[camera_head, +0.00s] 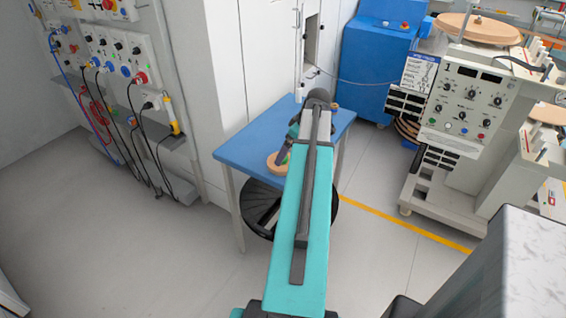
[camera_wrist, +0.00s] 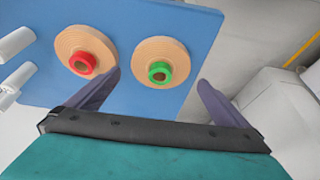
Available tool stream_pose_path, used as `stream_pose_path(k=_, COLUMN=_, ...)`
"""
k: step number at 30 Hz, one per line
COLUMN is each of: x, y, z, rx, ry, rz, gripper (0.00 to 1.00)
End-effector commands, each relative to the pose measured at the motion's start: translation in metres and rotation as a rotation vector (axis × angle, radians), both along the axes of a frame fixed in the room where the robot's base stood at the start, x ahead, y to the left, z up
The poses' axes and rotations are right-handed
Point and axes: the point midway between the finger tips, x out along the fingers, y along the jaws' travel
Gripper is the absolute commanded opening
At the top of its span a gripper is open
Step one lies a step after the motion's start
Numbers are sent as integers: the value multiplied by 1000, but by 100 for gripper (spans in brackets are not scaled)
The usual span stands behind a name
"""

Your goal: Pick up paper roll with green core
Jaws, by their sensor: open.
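In the wrist view, the paper roll with green core (camera_wrist: 160,51) lies flat on the blue table (camera_wrist: 118,18), near the table's right edge. The paper roll with red core (camera_wrist: 84,43) lies to its left with a narrow gap. My gripper (camera_wrist: 159,83) is open and empty, its two purple fingers spread on either side below the green-core roll. The left finger is close to the red-core roll.
White cylinders (camera_wrist: 14,42) stand at the table's left edge in the wrist view. The head view shows a white control machine (camera_head: 468,105) on the right, a blue cabinet (camera_head: 378,62) behind and a wall panel with hanging cables (camera_head: 120,58) on the left. Floor is clear at front left.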

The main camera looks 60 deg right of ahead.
Motion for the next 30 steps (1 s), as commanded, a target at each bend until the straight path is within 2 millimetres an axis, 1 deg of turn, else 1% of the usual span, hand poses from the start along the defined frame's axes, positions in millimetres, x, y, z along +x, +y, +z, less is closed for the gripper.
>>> stream_pose_path(k=3, x=3, y=0, z=-8, rx=1, ry=1, rz=0, gripper=100)
stream_pose_path(k=6, x=4, y=0, z=-11, rx=0, ry=0, rz=0, gripper=100)
stream_pose_path(k=20, x=6, y=0, z=-14, rx=1, ry=0, rz=0, gripper=100)
stream_pose_path(k=26, x=11, y=1, z=-24, rx=2, ry=1, rz=1, gripper=100)
stream_pose_path(k=30, x=15, y=1, z=-35, rx=2, ry=1, rz=1, gripper=100)
